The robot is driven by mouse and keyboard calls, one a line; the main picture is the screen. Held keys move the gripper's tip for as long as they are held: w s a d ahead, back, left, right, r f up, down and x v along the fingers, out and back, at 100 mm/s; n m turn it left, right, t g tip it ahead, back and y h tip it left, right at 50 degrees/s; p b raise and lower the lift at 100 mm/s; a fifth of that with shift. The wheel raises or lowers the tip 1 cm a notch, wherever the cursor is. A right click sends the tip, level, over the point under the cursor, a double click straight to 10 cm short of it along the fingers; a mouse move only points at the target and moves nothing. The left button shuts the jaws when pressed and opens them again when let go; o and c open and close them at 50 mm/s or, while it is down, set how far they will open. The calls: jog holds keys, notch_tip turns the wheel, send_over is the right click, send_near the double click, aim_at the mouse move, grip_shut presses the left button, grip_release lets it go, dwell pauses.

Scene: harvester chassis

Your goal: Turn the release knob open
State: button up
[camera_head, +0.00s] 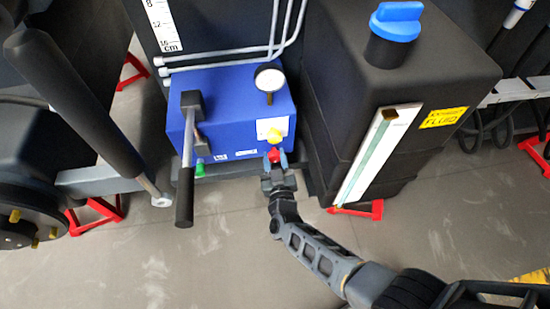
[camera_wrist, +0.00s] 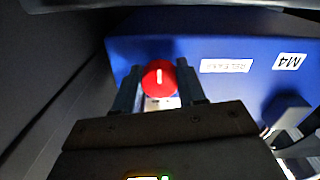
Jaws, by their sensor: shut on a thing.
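The release knob is a round red knob with a white line on its face, low on the front of a blue box (camera_head: 225,100). In the wrist view the red knob (camera_wrist: 158,78) sits between the two fingers of my gripper (camera_wrist: 160,88), its white line close to upright. A white "RELEASE" label (camera_wrist: 226,66) is beside it on the blue face. In the head view my gripper (camera_head: 275,165) reaches the red knob (camera_head: 274,156) from the front and is shut on it. The fingers partly cover the knob there.
A black tank (camera_head: 410,85) with a blue cap (camera_head: 397,20) stands close on the right. The floor in front is clear.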

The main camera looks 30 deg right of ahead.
jog(key=o, duration=1)
jog(key=shift+f, duration=0.1)
jog(key=shift+o, duration=0.2)
jog(key=shift+s, duration=0.1)
jog(key=p+v, duration=0.1)
jog(key=v, duration=0.6)
jog(key=shift+s+a+p, duration=0.15)
jog(key=shift+s+p, duration=0.1)
jog(key=shift+p, duration=0.05)
